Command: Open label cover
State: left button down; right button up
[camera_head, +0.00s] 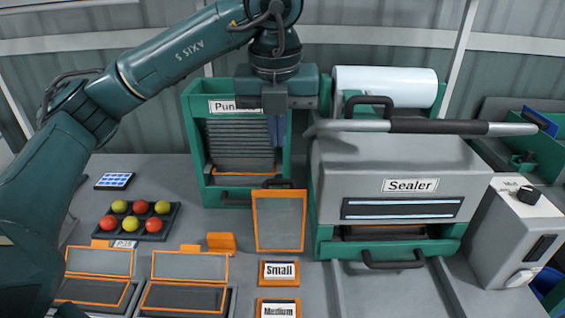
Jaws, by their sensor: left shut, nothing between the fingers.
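No part in the camera_head view is clearly marked as a label cover, so I cannot tell which one it is. A grey-white box with a black knob (516,228) stands at the right; its small top lettering is too small to read. An orange-framed grey panel (279,222) stands in the middle, above a "Small" card (279,272) and a "Medium" card (278,309). My left gripper (275,108) is shut and empty, in front of the top of the green punnet dispenser (194,150), apart from the box. My right gripper is not in view.
The grey Sealer (395,165) with its long black-gripped handle (438,126) fills the centre right. A white roll (386,85) sits behind it. Orange-framed flaps (190,266) and a dark tray of tomatoes (160,235) lie at the left. Bare counter shows at the front right.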

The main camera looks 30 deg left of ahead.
pick_arm(q)
jog(key=w+a+f+p, duration=0.2)
jog(key=w+f, duration=0.2)
jog(key=f, duration=0.8)
jog(key=shift+w+a, duration=0.15)
jog(key=shift+a, duration=0.05)
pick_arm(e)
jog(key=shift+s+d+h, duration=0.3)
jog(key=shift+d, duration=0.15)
